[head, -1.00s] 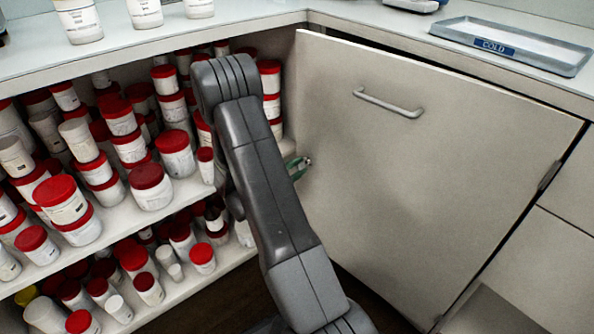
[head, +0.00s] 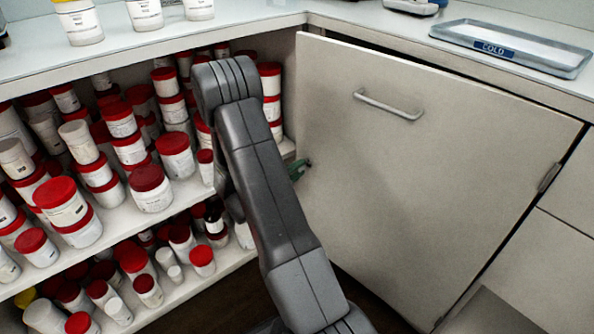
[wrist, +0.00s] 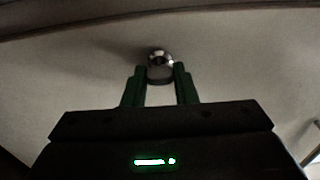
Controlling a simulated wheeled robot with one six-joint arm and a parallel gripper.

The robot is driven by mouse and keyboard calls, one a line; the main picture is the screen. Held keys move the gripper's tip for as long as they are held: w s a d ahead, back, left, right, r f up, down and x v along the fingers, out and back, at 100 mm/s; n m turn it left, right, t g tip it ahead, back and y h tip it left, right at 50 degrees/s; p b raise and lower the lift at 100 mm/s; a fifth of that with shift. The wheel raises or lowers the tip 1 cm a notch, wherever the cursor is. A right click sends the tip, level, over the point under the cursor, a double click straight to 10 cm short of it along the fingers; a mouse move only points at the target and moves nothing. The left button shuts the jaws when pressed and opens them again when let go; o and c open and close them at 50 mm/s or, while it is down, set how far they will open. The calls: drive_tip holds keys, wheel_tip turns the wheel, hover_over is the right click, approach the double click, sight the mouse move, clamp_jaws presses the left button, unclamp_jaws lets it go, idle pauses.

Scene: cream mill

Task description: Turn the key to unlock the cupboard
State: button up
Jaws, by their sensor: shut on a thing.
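The cupboard door (head: 420,190) is a pale panel with a bar handle (head: 388,104), at the right in the head view. A round metal lock (wrist: 161,56) sits on the pale panel in the wrist view. The grey key (wrist: 160,76) shows just below it, between my green fingertips. My gripper (wrist: 160,68) is shut on the key, close to the panel. In the head view only a bit of its green fingers (head: 300,168) shows beside the door's left edge. My arm hides the rest, and I cannot make out the key there.
Open shelves (head: 180,212) at the left are crowded with red-lidded jars (head: 152,188), close to my arm. A counter (head: 350,18) runs above, with a tray marked COLD (head: 515,45) at the right and white jars (head: 78,20) at the left.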

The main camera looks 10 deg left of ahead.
drive_tip(key=o, duration=1)
drive_tip(key=p+v, duration=0.3)
drive_tip(key=v, duration=1)
drive_tip(key=shift+s+a+f, duration=0.1)
drive_tip(key=shift+s+a, duration=0.1)
drive_tip(key=shift+s, duration=0.1)
drive_tip(key=b+x, duration=0.3)
drive_tip(key=x, duration=1)
drive_tip(key=shift+w+d, duration=0.2)
drive_tip(key=shift+w, duration=0.15)
drive_tip(key=shift+s, duration=0.15)
